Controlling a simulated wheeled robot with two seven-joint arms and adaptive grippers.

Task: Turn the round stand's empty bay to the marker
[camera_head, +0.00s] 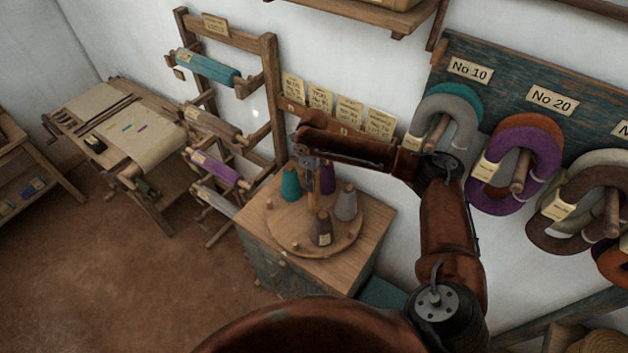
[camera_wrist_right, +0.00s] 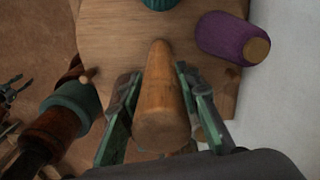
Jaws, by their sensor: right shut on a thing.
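The round stand (camera_head: 290,239) is a wooden disc on a wooden-topped cabinet. It carries a teal cone (camera_head: 291,184), a purple cone (camera_head: 327,179), a grey cone (camera_head: 346,203) and a dark brown cone (camera_head: 321,230). My right gripper (camera_head: 312,168) is shut on the upright tapered wooden handle (camera_head: 313,203) at the middle. The wrist view shows the handle (camera_wrist_right: 160,95) between the fingers. I cannot make out the marker. A small claw-like shape at that view's left edge may be my left gripper.
The cabinet top (camera_head: 368,222) has little free room around the disc. A rack with bobbins (camera_head: 208,68) stands behind on the left. Yarn rings (camera_head: 440,120) hang on a board at the right. Open floor (camera_head: 130,270) lies at the front left.

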